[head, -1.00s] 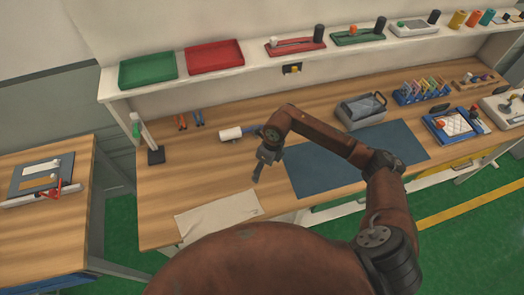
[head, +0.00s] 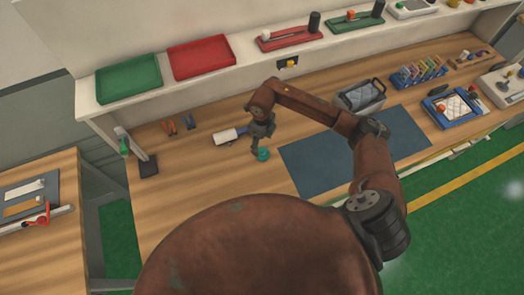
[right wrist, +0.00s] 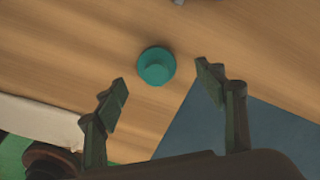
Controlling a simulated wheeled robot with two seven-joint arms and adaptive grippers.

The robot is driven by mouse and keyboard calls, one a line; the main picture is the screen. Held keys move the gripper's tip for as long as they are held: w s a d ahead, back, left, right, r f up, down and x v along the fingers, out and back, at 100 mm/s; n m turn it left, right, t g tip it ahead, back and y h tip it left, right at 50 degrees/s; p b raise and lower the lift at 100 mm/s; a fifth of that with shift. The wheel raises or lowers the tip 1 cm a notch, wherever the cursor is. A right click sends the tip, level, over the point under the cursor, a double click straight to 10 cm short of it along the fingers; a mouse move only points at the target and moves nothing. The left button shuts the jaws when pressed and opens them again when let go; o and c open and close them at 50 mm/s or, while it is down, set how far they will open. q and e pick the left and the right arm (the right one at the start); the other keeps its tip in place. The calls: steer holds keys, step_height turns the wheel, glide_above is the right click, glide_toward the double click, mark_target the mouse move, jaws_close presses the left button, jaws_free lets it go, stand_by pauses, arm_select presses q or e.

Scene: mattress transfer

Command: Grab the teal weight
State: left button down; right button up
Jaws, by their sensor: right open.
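The teal weight (head: 262,155) is a small round disc with a raised knob, on the wooden bench left of the dark blue mat (head: 305,170). In the right wrist view the weight (right wrist: 156,66) lies just beyond the fingertips, roughly centred between their lines. My right gripper (head: 259,149) points down just above the weight in the head view. Its fingers (right wrist: 164,82) are spread wide with nothing between them. My left gripper is not in view.
Bare wood surrounds the weight.

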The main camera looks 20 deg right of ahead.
mark_target(263, 150)
steer(key=shift+s+a+f+p, duration=0.1)
steer(key=shift+s+f+p, duration=0.1)
steer(key=shift+f, duration=0.35)
steer(key=shift+s+a+f+p, duration=0.1)
steer(key=shift+f+p, duration=0.1)
steer(key=shift+f, duration=0.3)
steer(key=shift+s+d+f+p, duration=0.1)
steer(key=shift+f+p, duration=0.05)
steer(key=shift+f, duration=0.45)
steer(key=shift+s+f+p, duration=0.1)
steer(key=shift+f+p, duration=0.05)
steer(key=shift+f, duration=0.95)
steer(key=c, duration=1.5)
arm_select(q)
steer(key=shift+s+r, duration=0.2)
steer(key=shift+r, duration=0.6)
arm_select(e)
steer(key=shift+r, duration=0.1)
steer(key=shift+c, duration=0.9)
